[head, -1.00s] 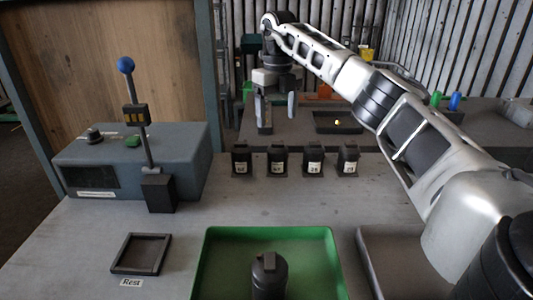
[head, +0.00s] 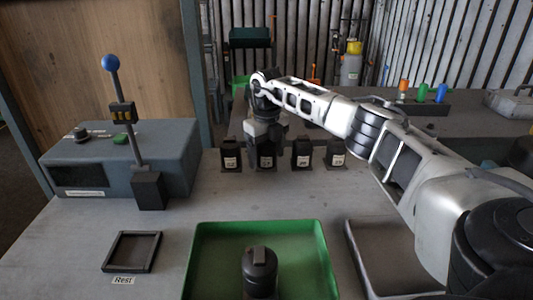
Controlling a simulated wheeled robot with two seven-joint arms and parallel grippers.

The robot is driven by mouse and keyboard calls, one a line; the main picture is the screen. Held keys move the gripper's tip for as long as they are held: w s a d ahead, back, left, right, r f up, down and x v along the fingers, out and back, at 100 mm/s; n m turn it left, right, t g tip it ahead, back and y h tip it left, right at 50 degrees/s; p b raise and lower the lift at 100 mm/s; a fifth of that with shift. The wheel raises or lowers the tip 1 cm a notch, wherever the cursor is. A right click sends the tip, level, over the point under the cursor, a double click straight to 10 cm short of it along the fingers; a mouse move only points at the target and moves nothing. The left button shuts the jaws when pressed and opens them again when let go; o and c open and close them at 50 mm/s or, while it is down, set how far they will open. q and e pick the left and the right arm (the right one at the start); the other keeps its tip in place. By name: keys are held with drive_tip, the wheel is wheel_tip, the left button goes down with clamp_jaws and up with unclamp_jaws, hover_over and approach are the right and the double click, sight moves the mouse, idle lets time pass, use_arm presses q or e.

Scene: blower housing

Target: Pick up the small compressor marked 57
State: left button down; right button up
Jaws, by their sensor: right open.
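Several small black compressors with pale number labels stand in a row at the back of the near table: the leftmost (head: 230,155), the second (head: 265,160), the third (head: 302,153) and the rightmost (head: 335,154). The numbers are too small to read, so I cannot tell which is marked 57. My right gripper (head: 266,150) points down at the second from the left and is open. Its fingers partly hide that compressor, and I cannot tell whether they touch it. My left gripper is out of view.
A green tray (head: 205,262) holds a dark cylindrical part (head: 260,270) at the front. A grey tray (head: 360,262) lies to its right. An empty square frame (head: 132,252) labelled Rest lies left. A control box (head: 120,160) with a blue-knobbed lever (head: 110,63) stands behind it.

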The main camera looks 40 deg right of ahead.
drive_tip(key=c, duration=1.5)
drive_tip(key=shift+o, duration=0.2)
drive_tip(key=shift+r, duration=0.1)
